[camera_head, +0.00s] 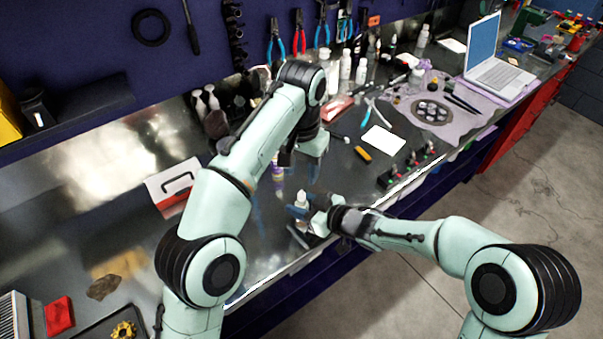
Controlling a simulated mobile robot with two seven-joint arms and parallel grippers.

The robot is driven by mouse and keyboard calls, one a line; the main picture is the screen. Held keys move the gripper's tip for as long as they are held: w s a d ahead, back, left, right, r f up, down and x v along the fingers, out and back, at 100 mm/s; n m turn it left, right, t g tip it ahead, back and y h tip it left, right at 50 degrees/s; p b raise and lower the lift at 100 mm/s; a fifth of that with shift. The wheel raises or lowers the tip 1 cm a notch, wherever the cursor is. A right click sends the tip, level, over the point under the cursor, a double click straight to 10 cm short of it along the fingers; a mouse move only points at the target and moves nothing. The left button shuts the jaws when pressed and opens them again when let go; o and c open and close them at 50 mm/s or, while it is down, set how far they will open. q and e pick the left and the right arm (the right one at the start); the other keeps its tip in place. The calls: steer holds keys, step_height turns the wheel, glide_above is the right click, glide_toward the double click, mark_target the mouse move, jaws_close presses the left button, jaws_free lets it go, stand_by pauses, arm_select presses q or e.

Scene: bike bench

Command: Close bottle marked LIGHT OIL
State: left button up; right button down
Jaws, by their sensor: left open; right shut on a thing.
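A small white bottle with a pointed tip (301,199) stands near the front edge of the metal bench. My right gripper (306,212) reaches in from the right and is shut on it. The label is too small to read, so I cannot tell whether it says LIGHT OIL. My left gripper (284,158) is open and points down, behind and a little left of the white bottle. A small purple and yellow object (278,171) shows just below the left gripper. I cannot tell whether they touch. No separate cap is clearly visible.
Bottles (345,66) and pliers (275,42) line the back wall. A white card (383,140), a yellow-handled tool (362,154) and a laptop (497,77) lie to the right. A red and white box (172,184) is at left.

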steer(key=c, duration=0.6)
jaws_free()
arm_select(q)
steer(key=r+p, duration=0.1)
steer(key=w+r+p, duration=0.1)
steer(key=r, duration=0.1)
steer(key=shift+r, duration=0.25)
arm_select(e)
steer(key=v, duration=1.3)
steer(key=shift+s+d+r, duration=0.1)
steer(key=shift+d+r, duration=0.05)
